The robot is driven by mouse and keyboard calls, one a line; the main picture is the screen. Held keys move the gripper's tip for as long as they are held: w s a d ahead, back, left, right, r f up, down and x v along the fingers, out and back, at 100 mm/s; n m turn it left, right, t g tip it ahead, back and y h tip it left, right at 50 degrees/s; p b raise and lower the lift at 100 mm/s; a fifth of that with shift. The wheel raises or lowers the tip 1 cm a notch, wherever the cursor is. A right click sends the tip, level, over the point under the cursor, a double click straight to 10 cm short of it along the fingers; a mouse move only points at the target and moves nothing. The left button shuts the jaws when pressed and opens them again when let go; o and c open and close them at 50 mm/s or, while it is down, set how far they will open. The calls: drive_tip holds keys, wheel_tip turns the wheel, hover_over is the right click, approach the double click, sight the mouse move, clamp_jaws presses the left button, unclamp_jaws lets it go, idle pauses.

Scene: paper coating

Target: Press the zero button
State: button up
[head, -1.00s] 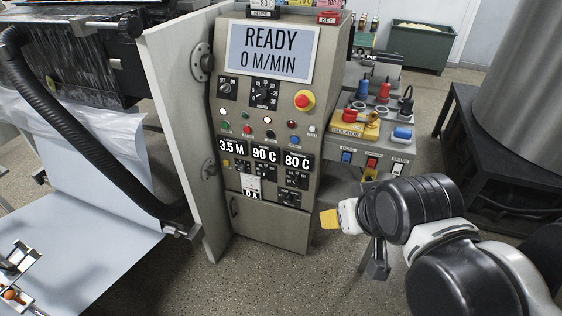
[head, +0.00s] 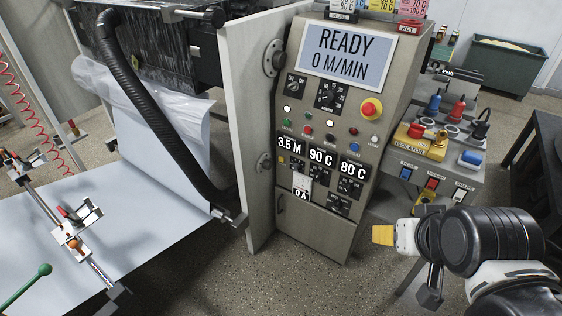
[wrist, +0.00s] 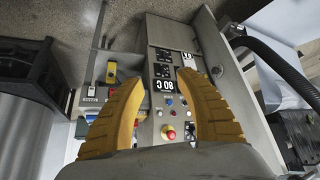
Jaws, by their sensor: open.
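The grey control cabinet (head: 335,130) stands upright in the middle of the head view, its front carrying small buttons, knobs and a red-on-yellow mushroom button (head: 371,109). I cannot read which button is marked zero. Displays read 3.5 M, 90 C, 80 C and, lower down, 0 A (head: 300,194). My gripper (head: 384,235) is right of the cabinet's lower front, apart from it, its yellow fingers pointing left. In the wrist view my gripper (wrist: 160,75) is open and empty, with the panel and its 80 C display (wrist: 171,87) seen between and beyond the fingers.
A side box (head: 446,155) right of the cabinet holds coloured plugs, a yellow isolator and blue, red and white switches. An open cabinet door (head: 247,130) and black hose (head: 160,120) are at left, with a pale sheet (head: 130,230). Speckled floor in front is clear.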

drive_tip(key=shift+c, duration=0.5)
clamp_jaws()
idle(0.7)
